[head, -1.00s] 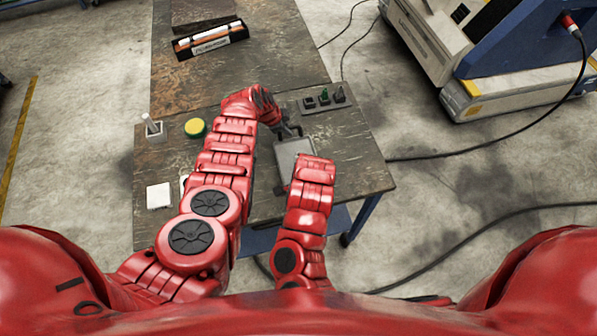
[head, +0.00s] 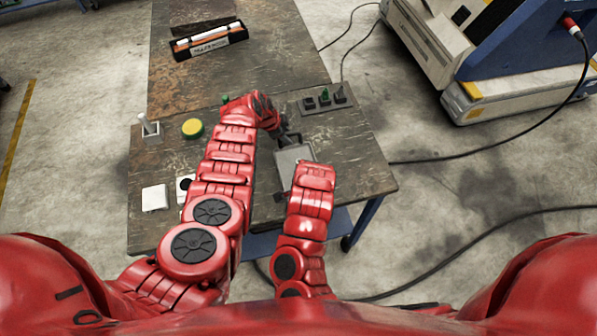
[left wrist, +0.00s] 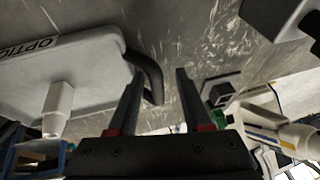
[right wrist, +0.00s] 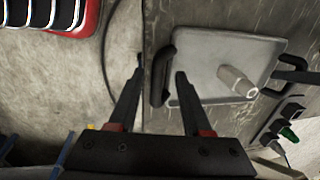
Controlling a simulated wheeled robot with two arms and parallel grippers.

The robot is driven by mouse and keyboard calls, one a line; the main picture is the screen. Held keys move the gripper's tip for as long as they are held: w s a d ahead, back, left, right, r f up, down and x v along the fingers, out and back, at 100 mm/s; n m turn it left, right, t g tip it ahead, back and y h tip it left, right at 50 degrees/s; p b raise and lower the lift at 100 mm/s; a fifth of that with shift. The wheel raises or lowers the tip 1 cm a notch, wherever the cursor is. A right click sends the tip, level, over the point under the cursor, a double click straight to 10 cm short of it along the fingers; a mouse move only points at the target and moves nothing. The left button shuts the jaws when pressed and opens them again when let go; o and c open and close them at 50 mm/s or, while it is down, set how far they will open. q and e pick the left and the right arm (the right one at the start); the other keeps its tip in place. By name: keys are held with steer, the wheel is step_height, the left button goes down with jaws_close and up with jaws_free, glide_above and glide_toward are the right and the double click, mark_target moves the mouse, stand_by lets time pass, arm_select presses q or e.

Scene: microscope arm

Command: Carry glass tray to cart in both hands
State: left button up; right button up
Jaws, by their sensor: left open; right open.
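The glass tray (head: 296,153) is a shallow grey tray lying on the dark worktable, partly hidden by my right arm in the head view. It has a dark handle at each end and a pale cylindrical piece (right wrist: 237,82) standing on it. My left gripper (head: 289,134) is at the tray's far handle. In the left wrist view its open fingers (left wrist: 160,73) straddle that handle (left wrist: 152,78). My right gripper is mostly hidden by its arm in the head view. In the right wrist view its open fingers (right wrist: 160,70) are on either side of the near handle (right wrist: 162,74).
A control block with switches (head: 325,101) sits just beyond the tray. A yellow round thing (head: 192,128), a small holder (head: 151,130) and a white block (head: 155,197) are at the table's left. A blue-and-white machine (head: 510,70) stands at right, with cables on the floor.

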arm_select(q)
steer(key=shift+s, duration=0.2)
steer(key=v, duration=1.1)
steer(key=shift+r, duration=0.4)
arm_select(e)
step_height(320, 180, up, 12)
steer(key=s, duration=0.2)
steer(key=shift+d, duration=0.25)
steer(key=shift+s+f, duration=0.1)
